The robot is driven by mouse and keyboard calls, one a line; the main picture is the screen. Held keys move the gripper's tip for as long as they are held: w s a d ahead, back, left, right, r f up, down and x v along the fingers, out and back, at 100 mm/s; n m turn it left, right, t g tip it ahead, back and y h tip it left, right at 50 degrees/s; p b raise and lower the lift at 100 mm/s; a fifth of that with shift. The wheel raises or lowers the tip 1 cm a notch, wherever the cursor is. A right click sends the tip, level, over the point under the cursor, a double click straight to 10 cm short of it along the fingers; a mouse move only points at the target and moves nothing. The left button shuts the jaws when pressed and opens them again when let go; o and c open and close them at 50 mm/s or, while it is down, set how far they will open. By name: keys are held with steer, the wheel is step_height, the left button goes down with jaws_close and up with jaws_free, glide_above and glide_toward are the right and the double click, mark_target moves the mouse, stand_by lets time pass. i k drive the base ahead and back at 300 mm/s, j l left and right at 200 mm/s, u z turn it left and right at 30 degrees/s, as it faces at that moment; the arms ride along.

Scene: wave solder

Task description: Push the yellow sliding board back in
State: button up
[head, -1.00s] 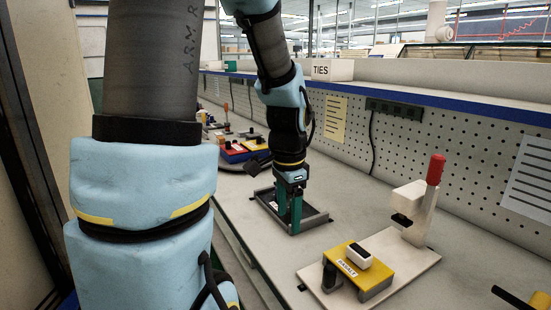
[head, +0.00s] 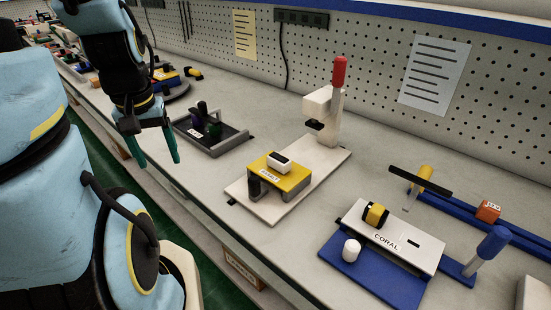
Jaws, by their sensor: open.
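The yellow sliding board (head: 292,184) is on a white base plate (head: 318,172), raised on dark supports. It carries a label on its front and a small white block with a dark top (head: 280,161). The board lies toward the front end of the plate, apart from the white press head (head: 318,104) with its upright red handle (head: 339,72) at the back. My gripper (head: 157,163) has teal fingers spread apart with nothing between them. It hangs at upper left, left of the board and near the front edge of the bench.
A dark tray (head: 228,145) with small dark objects stands between my gripper and the white plate. At right are a blue fixture (head: 372,284) with a grey plate marked CORAL (head: 415,246) and a blue rail with an orange block (head: 488,211). A pegboard wall closes the back.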

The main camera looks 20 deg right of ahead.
mark_target(292, 184)
steer(key=k+j, duration=0.2)
steer(key=j, duration=0.15)
steer(key=k+j, duration=0.15)
steer(key=j, duration=0.2)
steer(key=k+j, duration=0.2)
steer(key=j, duration=0.2)
